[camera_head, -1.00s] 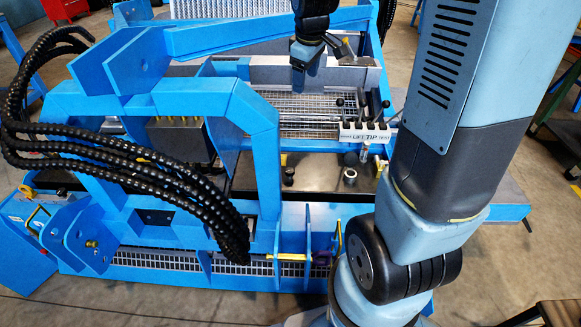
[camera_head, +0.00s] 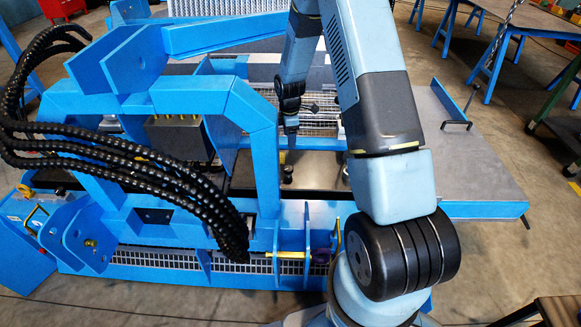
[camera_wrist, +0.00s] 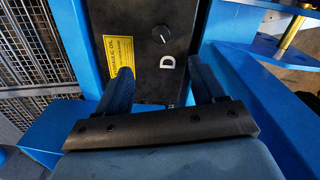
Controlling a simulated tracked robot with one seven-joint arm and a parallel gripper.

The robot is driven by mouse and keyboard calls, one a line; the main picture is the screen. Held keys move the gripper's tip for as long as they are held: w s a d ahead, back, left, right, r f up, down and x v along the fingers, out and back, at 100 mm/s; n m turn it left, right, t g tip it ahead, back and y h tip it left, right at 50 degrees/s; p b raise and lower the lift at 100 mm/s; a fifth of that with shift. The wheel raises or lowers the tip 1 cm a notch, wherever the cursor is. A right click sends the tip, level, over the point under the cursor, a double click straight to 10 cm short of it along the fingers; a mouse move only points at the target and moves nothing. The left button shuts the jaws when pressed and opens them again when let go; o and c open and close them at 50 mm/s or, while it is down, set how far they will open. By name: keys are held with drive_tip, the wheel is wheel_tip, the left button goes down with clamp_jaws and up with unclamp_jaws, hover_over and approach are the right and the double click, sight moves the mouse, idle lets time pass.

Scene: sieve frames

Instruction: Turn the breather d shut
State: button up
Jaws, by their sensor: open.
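The breather d shows in the wrist view as a round dark knob (camera_wrist: 161,34) with a short slanted white mark, on top of a black box (camera_wrist: 146,70) lettered with a white D. In the head view my gripper (camera_head: 291,132) points down beside the blue frame. I cannot make out the breather there.
A yellow label (camera_wrist: 118,58) sits on the box's left side. Blue beams (camera_wrist: 238,22) and wire mesh (camera_wrist: 32,50) flank it. In the head view a thick blue frame (camera_head: 262,150) and black hoses (camera_head: 120,165) stand at left. A bare grey surface (camera_head: 465,170) lies at right.

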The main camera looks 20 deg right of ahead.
sight(289, 168)
drive_tip(key=shift+n, duration=0.3)
wheel_tip(289, 168, down, 16)
drive_tip(key=shift+f, duration=0.2)
drive_tip(key=shift+c, duration=0.5)
drive_tip(key=c, duration=0.9)
drive_tip(key=shift+d, duration=0.3)
drive_tip(key=shift+c, duration=0.3)
drive_tip(key=shift+a, duration=0.35)
